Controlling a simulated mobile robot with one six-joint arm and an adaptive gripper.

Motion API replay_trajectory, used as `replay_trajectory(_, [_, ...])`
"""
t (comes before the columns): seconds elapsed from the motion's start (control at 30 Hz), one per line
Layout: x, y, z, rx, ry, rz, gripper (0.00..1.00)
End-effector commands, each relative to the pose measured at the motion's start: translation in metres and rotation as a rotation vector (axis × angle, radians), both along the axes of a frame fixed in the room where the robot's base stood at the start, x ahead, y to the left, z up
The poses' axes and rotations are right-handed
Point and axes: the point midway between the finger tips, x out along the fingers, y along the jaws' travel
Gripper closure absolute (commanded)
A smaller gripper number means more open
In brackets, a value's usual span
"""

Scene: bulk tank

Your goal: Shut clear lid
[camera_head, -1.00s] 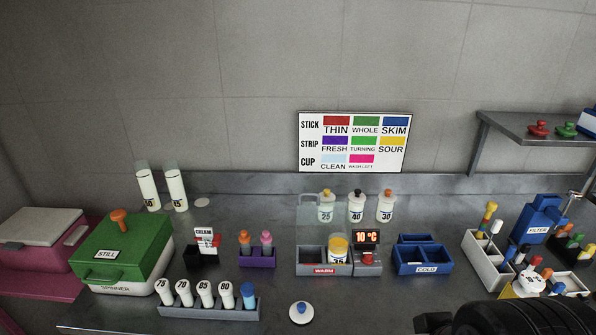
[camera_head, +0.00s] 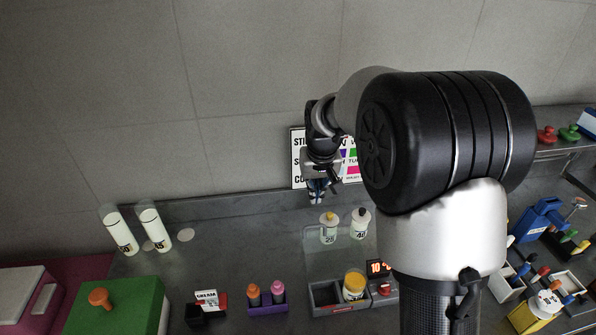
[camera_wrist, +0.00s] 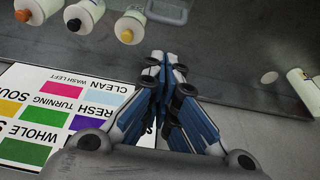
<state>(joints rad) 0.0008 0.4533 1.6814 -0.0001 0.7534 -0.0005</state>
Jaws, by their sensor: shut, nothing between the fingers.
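The clear lid (camera_head: 313,243) stands raised at the back of a grey two-part bath (camera_head: 322,293) in the head view. Bottles show through and beside it. A yellow-topped jar (camera_head: 353,285) sits in the bath's right part, beside a red 10 °C display. In the wrist view a clear edge (camera_wrist: 168,12), probably the lid, shows at the top. My gripper (camera_head: 317,198) is shut and empty, behind and above the lid near the wall sign. It also shows in the wrist view (camera_wrist: 165,62), apart from the clear edge.
Bottles (camera_head: 329,229) marked 25 and 40 (camera_head: 360,224) stand behind the bath. The colour sign (camera_head: 299,160) is on the wall. My arm hides the counter right of the bath.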

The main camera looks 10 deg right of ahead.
Motion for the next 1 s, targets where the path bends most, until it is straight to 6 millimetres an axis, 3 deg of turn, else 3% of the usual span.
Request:
replay_trajectory(0.13, [0.022, 0.0, -0.02, 0.0, 0.016, 0.0, 1.0])
replay_trajectory(0.43, [0.034, 0.0, -0.049, 0.0, 0.022, 0.0, 1.0])
replay_trajectory(0.87, [0.053, 0.0, -0.131, 0.0, 0.022, 0.0, 1.0])
replay_trajectory(1.0, [0.035, 0.0, -0.118, 0.0, 0.018, 0.0, 1.0])
